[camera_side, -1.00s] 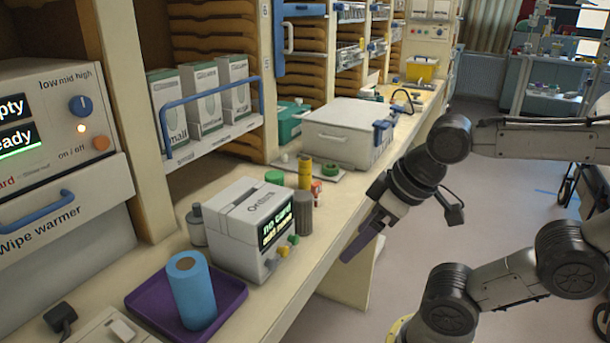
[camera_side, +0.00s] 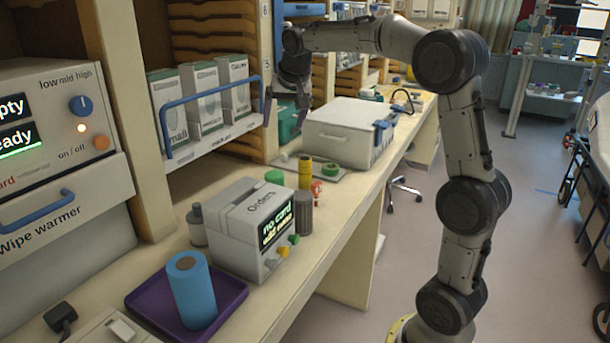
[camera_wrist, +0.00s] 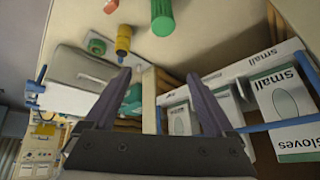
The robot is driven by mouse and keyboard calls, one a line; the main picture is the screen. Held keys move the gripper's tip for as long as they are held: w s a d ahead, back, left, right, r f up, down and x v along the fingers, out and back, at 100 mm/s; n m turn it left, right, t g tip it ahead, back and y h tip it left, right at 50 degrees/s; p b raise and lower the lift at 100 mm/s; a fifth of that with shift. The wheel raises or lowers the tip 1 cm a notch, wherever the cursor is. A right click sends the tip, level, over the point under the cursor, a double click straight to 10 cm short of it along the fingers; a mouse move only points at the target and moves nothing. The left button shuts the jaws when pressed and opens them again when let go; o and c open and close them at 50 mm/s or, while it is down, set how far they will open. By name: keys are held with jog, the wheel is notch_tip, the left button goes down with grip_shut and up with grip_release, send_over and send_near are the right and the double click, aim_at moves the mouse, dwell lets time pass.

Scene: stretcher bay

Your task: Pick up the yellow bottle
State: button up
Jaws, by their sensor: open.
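The yellow bottle (camera_side: 305,173) stands upright on the counter in the side view, beside a green-topped item (camera_side: 275,178). It also shows in the wrist view (camera_wrist: 123,40), near the top and left of centre. My gripper (camera_side: 286,106) is raised above the counter by the shelves, up and slightly left of the bottle in the side view, with its fingers pointing down. In the wrist view its two fingers (camera_wrist: 159,73) are spread apart with nothing between them. The bottle is apart from them.
A grey cylinder (camera_side: 303,213), a small orange figure (camera_side: 316,191) and a green roll (camera_side: 331,169) stand near the bottle. The Orders box (camera_side: 240,235) is in front and a white case (camera_side: 340,135) behind. Shelved glove boxes (camera_side: 202,98) are left.

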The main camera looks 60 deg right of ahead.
jog(key=m+g, duration=0.2)
send_near(304, 163)
jog(key=w+a+r, duration=0.2)
jog(key=shift+g, duration=0.3)
jog(key=x, duration=0.3)
jog(key=s+d+x, duration=0.1)
jog(key=x, duration=0.3)
jog(key=s+x, duration=0.1)
jog(key=x, duration=0.3)
jog(key=shift+d+f, duration=0.2)
jog(key=shift+x, duration=3.05)
jog(key=shift+d+r, duration=0.1)
grip_shut()
